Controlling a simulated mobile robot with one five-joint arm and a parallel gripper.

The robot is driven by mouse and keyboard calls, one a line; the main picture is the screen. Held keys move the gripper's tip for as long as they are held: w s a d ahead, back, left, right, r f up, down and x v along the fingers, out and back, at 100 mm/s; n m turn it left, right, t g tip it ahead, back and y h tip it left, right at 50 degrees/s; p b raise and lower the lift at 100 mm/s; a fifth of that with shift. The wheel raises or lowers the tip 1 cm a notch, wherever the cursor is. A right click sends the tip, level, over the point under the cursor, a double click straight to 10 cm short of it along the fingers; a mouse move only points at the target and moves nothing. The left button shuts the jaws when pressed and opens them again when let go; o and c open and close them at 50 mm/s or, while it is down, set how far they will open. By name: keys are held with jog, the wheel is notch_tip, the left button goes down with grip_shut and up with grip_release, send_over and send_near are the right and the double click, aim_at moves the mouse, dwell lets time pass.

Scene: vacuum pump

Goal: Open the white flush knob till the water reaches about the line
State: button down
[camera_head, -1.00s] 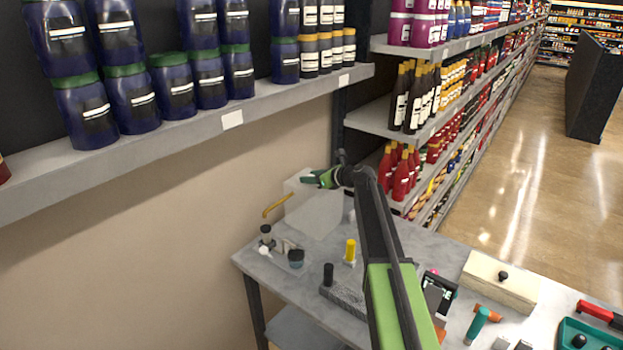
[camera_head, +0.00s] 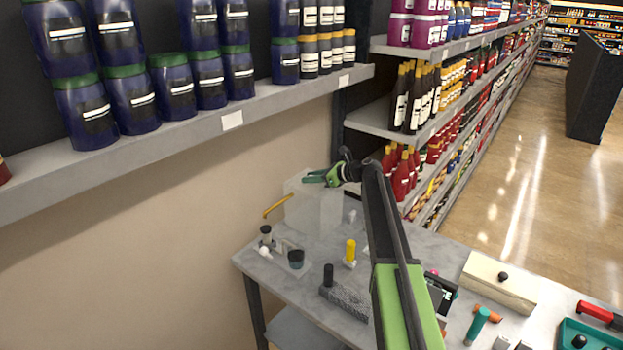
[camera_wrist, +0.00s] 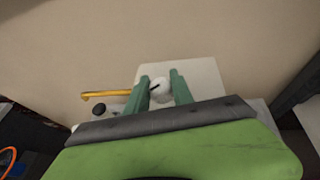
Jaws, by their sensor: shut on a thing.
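A pale, box-shaped tank (camera_head: 312,210) stands on the far end of the bench against the wall. My gripper (camera_head: 310,178) is at its upper part. In the wrist view, the two green fingers of my gripper (camera_wrist: 160,80) lie on either side of a white round knob (camera_wrist: 161,91) with a short dark mark. The gripper is shut on this knob; the head view hides it. The tank's pale top (camera_wrist: 205,85) shows behind the fingers. I cannot make out a water level or a line.
A yellow bent pipe (camera_head: 279,205) sticks out left of the tank. A small dark cup (camera_head: 296,258), a yellow-topped fitting (camera_head: 350,252) and a black knob (camera_head: 328,274) on a grey block stand in front. A shelf (camera_head: 200,128) of jars overhangs the left.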

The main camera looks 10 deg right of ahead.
jog(key=c, duration=1.1)
grip_release()
jog(key=p+v, duration=0.6)
jog(key=v, duration=1.1)
jog(key=shift+r+p, duration=0.15)
jog(key=shift+p, duration=0.15)
jog(key=shift+s, duration=0.15)
